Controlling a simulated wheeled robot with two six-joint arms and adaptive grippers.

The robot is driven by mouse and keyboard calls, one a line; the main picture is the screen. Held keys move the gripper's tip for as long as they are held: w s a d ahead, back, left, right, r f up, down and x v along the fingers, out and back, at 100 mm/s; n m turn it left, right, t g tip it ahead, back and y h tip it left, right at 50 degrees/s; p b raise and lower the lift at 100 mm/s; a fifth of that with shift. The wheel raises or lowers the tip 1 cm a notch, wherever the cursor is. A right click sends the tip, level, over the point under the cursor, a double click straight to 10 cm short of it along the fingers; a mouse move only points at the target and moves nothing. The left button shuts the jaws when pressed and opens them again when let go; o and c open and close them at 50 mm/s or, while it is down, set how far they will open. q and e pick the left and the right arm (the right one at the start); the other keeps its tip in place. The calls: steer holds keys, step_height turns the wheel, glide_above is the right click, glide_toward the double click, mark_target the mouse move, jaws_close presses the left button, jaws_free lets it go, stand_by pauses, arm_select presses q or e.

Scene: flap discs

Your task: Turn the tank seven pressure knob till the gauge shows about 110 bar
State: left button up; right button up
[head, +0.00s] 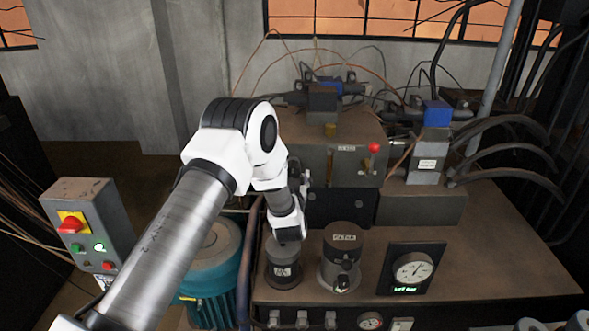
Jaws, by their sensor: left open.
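A dark cylinder (343,262) with a pale label on top stands on the brown bench, with a small dark knob (343,283) at its front. The label is too small to read surely. A square black panel holds a round white gauge (413,269) with a lit green readout under it; I cannot read the value reliably. A second dark labelled cylinder (283,271) stands to the left, partly behind my wrist. My left gripper (301,174) is open, mostly hidden by my wrist, above and behind the two cylinders and apart from the knob. My right gripper is not in view.
A control box (88,225) with a red button stands at left. A teal motor (212,270) sits below my forearm. A valve block (352,150) with a red-tipped lever, hoses and cables fill the back. The bench right of the gauge is clear.

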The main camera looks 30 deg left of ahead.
arm_select(q)
steer(key=shift+w+a, duration=0.2)
steer(key=shift+w, duration=0.25)
steer(key=shift+s, duration=0.15)
steer(key=shift+c, duration=0.9)
steer(key=c, duration=1)
steer(key=shift+o, duration=0.2)
steer(key=shift+f+n+b, duration=0.2)
steer(key=shift+n+b, duration=0.5)
steer(key=shift+b, duration=0.35)
steer(key=n+b, duration=0.6)
steer(key=b, duration=0.2)
steer(key=shift+f+n, duration=0.1)
steer(key=shift+n, duration=0.2)
steer(key=shift+r+n+b, duration=0.2)
steer(key=shift+n+b, duration=1.1)
